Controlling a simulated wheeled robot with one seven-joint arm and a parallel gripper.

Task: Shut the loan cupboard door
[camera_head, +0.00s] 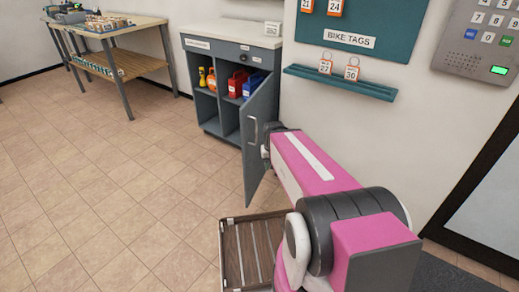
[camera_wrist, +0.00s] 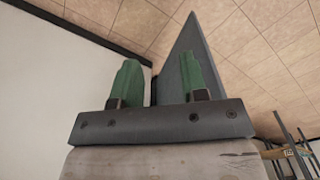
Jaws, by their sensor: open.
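The loan cupboard (camera_head: 262,42) is a grey unit with a light top against the wall. Its grey door (camera_head: 257,165) stands open, swung out into the room, with a bar handle near its free edge. In the wrist view the door (camera_wrist: 181,42) is a grey panel beyond the right finger. My gripper (camera_wrist: 158,64) is open, with two green fingers and nothing seen between them. I cannot tell whether a finger touches the door.
Yellow, orange, red (camera_head: 237,84) and blue items sit on the cupboard's shelves. A workbench (camera_head: 135,30) is at the back left. A teal tag ledge (camera_head: 340,82) juts from the wall. The tiled floor at left is clear.

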